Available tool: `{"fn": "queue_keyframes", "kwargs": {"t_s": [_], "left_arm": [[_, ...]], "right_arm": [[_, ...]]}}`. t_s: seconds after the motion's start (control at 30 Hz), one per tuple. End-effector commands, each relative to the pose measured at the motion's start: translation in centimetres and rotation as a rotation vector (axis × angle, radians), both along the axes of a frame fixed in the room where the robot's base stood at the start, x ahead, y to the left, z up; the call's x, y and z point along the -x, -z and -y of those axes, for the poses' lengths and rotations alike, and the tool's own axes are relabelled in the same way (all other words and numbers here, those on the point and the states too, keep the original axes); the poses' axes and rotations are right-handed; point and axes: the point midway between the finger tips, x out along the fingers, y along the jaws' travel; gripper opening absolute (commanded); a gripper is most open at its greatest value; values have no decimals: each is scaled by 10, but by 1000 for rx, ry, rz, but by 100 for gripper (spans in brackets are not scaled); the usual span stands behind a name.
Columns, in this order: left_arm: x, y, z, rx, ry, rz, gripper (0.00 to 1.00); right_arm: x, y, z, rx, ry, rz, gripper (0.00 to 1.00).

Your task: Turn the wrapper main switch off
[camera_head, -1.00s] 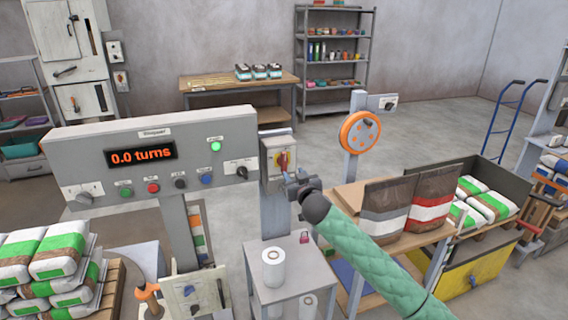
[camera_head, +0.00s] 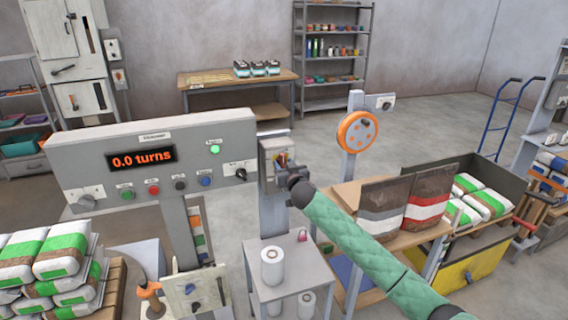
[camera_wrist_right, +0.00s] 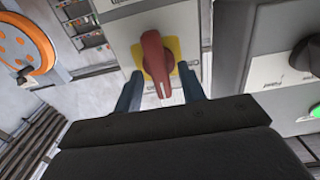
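The wrapper main switch is a red rotary handle (camera_wrist_right: 157,62) on a yellow plate (camera_wrist_right: 176,48), on a grey box (camera_head: 268,152) just right of the wrapper panel in the head view. My right gripper (camera_wrist_right: 160,88) is open, with one finger on each side of the red handle's lower end in the wrist view. I cannot tell whether the fingers touch it. In the head view my right gripper (camera_head: 284,172) is in front of the box and hides most of the switch. My left gripper is not in view.
The wrapper panel (camera_head: 225,140) reads "0.0 turns" and has a lit green lamp (camera_head: 214,149), a black selector (camera_head: 240,173) and several buttons. A small table (camera_head: 290,268) with white rolls (camera_head: 272,266) and a pink padlock (camera_head: 302,235) stands below.

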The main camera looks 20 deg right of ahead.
Motion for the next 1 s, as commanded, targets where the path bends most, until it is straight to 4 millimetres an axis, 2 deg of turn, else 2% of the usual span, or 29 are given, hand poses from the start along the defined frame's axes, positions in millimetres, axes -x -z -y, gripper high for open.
{"fn": "queue_keyframes", "kwargs": {"t_s": [0.33, 0.47, 0.77, 1.0], "left_arm": [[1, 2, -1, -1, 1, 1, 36], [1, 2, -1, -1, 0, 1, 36], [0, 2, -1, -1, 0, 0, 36], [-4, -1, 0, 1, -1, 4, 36]], "right_arm": [[-2, 0, 0, 0, 0, 0, 38], [-2, 0, 0, 0, 0, 0, 12], [-2, 0, 0, 26, 0, 1, 12], [-2, 1, -1, 145, 0, 5, 12]]}}
